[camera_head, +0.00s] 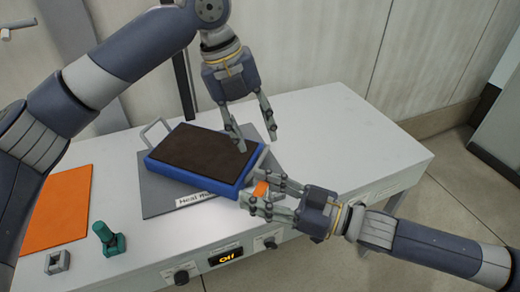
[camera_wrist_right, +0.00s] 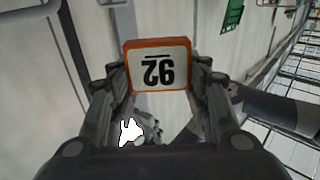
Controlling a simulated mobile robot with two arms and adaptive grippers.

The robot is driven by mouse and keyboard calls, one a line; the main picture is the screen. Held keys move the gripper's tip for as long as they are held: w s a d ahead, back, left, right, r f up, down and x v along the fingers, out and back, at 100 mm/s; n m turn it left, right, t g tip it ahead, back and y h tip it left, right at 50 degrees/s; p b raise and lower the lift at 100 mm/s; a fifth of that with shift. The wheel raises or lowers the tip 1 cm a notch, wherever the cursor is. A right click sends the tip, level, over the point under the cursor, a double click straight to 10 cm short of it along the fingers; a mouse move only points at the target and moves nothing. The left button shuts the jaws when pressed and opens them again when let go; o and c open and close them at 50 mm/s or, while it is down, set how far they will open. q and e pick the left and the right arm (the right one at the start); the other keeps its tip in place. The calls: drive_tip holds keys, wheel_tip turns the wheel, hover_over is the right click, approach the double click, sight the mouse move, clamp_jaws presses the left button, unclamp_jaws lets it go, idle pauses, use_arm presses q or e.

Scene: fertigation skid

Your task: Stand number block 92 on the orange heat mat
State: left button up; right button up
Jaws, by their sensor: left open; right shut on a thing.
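The number block (camera_wrist_right: 158,68) has a white face with an orange border and reads 92, upside down in the right wrist view. My left gripper (camera_head: 257,143) is open and empty, over the right end of the tray. A flat orange mat (camera_head: 60,208) lies at the table's left, partly hidden by my left arm. Nothing is seen standing on its visible part.
The blue tray (camera_head: 222,186) of dark soil sits on a grey mat (camera_head: 153,200) with a "Heat" label. A green fitting (camera_head: 108,238) and a grey metal block (camera_head: 57,262) stand near the front left edge. The white table (camera_head: 350,135) is clear at right.

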sight(260, 191)
use_arm(q)
drive_tip(key=s+d+m+y, duration=0.1)
drive_tip(key=s+m+y, duration=0.2)
drive_tip(key=s+m, duration=0.4)
drive_tip(key=f, duration=1.2)
drive_tip(key=shift+w, duration=0.25)
clamp_jaws()
use_arm(e)
drive_tip(key=o, duration=1.1)
drive_tip(key=shift+c, duration=0.2)
